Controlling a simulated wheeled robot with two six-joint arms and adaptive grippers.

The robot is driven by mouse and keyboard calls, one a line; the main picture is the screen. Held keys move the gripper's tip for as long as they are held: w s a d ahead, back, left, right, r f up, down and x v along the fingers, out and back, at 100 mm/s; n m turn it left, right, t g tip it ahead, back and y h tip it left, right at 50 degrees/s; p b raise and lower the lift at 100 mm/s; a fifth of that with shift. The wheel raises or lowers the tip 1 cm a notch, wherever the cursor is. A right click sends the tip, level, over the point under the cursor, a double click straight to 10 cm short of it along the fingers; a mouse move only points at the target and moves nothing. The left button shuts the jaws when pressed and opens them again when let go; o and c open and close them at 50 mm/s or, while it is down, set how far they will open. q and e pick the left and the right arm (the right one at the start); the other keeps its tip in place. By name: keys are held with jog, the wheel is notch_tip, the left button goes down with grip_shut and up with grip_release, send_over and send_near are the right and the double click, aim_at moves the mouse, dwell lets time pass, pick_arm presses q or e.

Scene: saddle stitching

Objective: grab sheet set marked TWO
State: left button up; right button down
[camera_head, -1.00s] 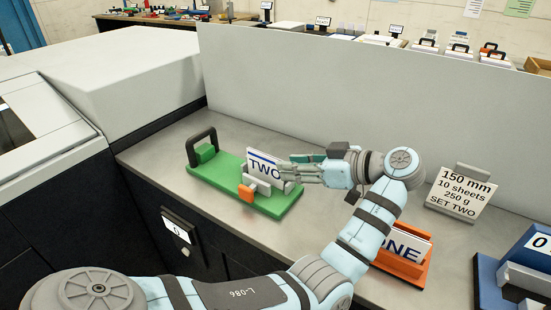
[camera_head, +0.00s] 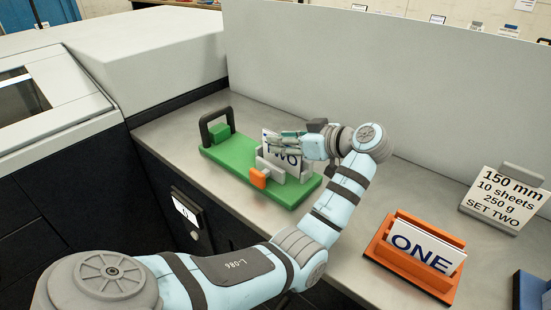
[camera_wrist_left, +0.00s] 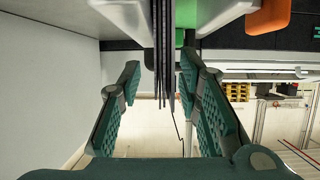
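The sheet set marked TWO (camera_head: 290,160) stands upright in the grey holder of a green base (camera_head: 225,164) on the counter. In the left wrist view its thin dark sheets, seen edge-on (camera_wrist_left: 163,35), run between the fingers. My left gripper (camera_head: 277,142) reaches in from the right, at the upper part of the set, and covers some of its face. In the left wrist view the two green padded fingers (camera_wrist_left: 160,68) stand apart, one on each side of the sheets, with gaps showing. My right gripper is not in view.
The green base has a black handle (camera_head: 216,116) and an orange block (camera_head: 258,178). An orange holder (camera_head: 374,245) with a set marked ONE (camera_head: 425,249) stands to the right. A sign (camera_head: 502,196) stands behind it. A grey panel (camera_head: 390,90) borders the counter's back.

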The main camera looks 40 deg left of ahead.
pick_arm(q)
jog(key=shift+s+a, duration=0.1)
jog(key=shift+a, duration=0.25)
jog(key=shift+d, duration=0.15)
grip_shut()
jog(key=shift+r, duration=0.1)
